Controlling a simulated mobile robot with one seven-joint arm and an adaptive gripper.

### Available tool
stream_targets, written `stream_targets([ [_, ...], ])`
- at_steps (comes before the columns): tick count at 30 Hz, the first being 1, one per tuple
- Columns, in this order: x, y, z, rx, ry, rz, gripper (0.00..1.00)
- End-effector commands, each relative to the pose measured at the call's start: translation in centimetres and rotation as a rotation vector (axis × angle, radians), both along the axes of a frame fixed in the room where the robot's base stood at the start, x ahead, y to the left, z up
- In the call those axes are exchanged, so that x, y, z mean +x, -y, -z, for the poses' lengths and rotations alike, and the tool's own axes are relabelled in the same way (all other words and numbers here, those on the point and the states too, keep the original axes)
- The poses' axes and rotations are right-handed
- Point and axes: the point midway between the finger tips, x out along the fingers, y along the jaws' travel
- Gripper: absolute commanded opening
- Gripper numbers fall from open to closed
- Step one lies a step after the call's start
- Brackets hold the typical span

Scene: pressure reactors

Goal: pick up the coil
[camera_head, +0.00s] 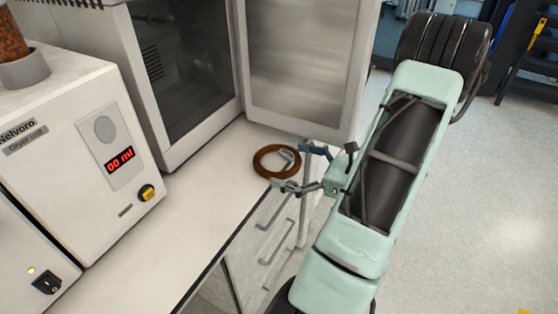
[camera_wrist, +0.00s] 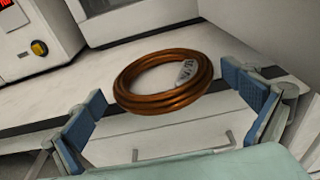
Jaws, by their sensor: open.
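The coil (camera_head: 262,166) is a copper-brown ring lying flat on the white counter, near its front edge, with a grey label on its inner side. In the wrist view the coil (camera_wrist: 133,97) lies ahead, between and beyond the two blue-padded fingers. My gripper (camera_head: 296,169) is open and empty at the counter's edge, by the right side of the coil; it also shows in the wrist view (camera_wrist: 170,110). One finger overlaps the coil's right side in the head view, and I cannot tell whether it touches.
A white dryer unit (camera_head: 75,150) with a red display stands on the counter (camera_head: 180,225) at left. A cabinet (camera_head: 185,75) stands behind, its open door (camera_head: 300,65) reaching out near the coil. Drawers with handles (camera_head: 275,240) are below the counter edge. Open floor (camera_head: 470,210) lies right.

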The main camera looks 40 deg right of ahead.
Motion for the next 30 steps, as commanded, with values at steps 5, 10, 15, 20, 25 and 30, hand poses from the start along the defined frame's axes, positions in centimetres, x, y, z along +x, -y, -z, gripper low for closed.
stream_targets([
  [5,1.53,-0.65,0.23,0.0,0.0,0.0,1.0],
  [10,1.63,-0.65,0.22,0.0,0.0,0.001,1.0],
  [15,1.6,-0.64,0.22,0.0,0.0,0.001,0.88],
  [20,1.6,-0.63,0.22,-0.001,-0.001,0.001,0.7],
  [25,1.6,-0.63,0.18,-0.001,0.0,0.001,0.61],
  [30,1.61,-0.62,-0.01,-0.002,0.001,0.001,0.61],
])
